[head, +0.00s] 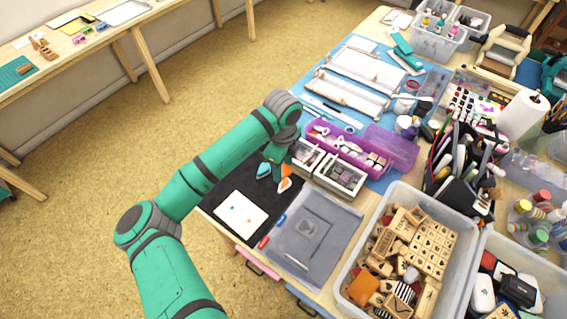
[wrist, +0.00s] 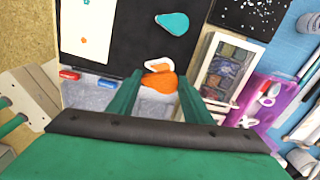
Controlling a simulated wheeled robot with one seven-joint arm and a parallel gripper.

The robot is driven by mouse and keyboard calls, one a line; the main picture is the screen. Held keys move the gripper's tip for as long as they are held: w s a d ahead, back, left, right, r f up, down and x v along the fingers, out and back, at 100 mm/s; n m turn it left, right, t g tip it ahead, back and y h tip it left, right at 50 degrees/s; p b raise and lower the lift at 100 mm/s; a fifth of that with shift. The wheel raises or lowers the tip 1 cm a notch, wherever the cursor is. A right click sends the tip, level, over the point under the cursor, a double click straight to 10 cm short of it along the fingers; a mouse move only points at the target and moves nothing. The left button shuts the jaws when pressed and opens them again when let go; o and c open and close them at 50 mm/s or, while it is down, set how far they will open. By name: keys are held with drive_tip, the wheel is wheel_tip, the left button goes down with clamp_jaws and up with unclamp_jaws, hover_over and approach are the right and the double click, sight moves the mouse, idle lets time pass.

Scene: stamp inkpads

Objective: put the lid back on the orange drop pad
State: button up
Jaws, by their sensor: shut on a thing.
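My gripper (head: 279,164) is shut on the orange lid (wrist: 161,82), which sits between its two teal fingers in the wrist view. The lid also shows in the head view (head: 287,170). The orange drop pad (wrist: 157,67), with a white rim and an orange middle, lies on the black mat just beyond the lid. In the head view the pad (head: 284,185) is right below the lid. The lid overlaps part of the pad in the wrist view; I cannot tell whether they touch.
A teal drop pad (wrist: 173,23) lies on the black mat (wrist: 120,40). A white card (head: 241,221) with coloured marks is to its left. Red and blue pieces lie near the mat's edge.

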sight(283, 183)
drive_tip(key=shift+a+f, duration=0.1)
drive_tip(key=shift+f, duration=2.75)
drive_tip(key=shift+w, duration=0.1)
drive_tip(key=shift+f, duration=0.6)
idle(1.0)
drive_tip(key=o, duration=1.5)
